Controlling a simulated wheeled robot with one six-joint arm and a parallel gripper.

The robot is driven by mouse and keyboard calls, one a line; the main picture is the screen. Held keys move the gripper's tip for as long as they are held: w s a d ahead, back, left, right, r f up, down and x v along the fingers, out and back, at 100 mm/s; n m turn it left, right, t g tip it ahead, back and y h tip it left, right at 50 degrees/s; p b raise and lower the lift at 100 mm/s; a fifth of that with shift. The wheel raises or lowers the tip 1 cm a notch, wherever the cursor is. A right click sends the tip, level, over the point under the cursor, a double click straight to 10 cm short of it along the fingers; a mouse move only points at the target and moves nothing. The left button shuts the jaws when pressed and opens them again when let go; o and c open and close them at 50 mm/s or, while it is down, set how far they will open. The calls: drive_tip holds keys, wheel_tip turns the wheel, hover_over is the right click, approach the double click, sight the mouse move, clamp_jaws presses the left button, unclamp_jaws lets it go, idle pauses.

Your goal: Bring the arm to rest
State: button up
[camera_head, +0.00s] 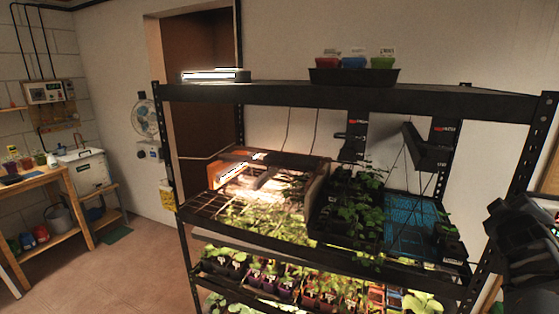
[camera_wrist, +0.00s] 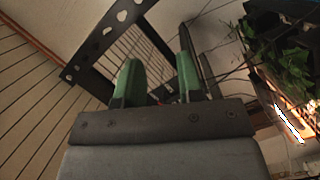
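My gripper (camera_wrist: 158,78) shows in the wrist view as two green fingers standing apart, with nothing visible held between them. Behind the fingers are a wire grid and a dark perforated post (camera_wrist: 108,42). In the head view, dark parts of my arm (camera_head: 528,240) show at the right edge, in front of the right end of the seedling rack (camera_head: 350,95). The fingers cannot be made out in that view.
Plants (camera_wrist: 285,68) and a bright lit strip (camera_wrist: 290,125) are at the right of the wrist view. The rack holds seedlings (camera_head: 355,205), a blue grid tray (camera_head: 410,223) and a top tray with pots (camera_head: 353,77). Open floor (camera_head: 120,270) lies left of the rack.

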drive_tip(key=s+a+f+m+g+y, duration=0.2)
drive_tip(key=a+f+m+g+y, duration=0.15)
drive_tip(key=a+f, duration=0.45)
drive_tip(key=s+a+f+m+g+y, duration=0.3)
drive_tip(key=a+f+m+g, duration=0.1)
drive_tip(key=a+f, duration=0.5)
drive_tip(key=s+a+f+n+y, duration=0.1)
drive_tip(key=a+y, duration=0.1)
drive_tip(key=a, duration=0.6)
drive_tip(key=s+a+f+n+g+y, duration=0.1)
drive_tip(key=s+a+f+n+y, duration=0.1)
drive_tip(key=a, duration=0.7)
drive_tip(key=shift+s+a, duration=0.25)
drive_tip(key=shift+a, duration=0.05)
drive_tip(key=shift+d+f+y, duration=0.1)
drive_tip(key=shift+d+y, duration=0.05)
drive_tip(key=shift+y, duration=0.1)
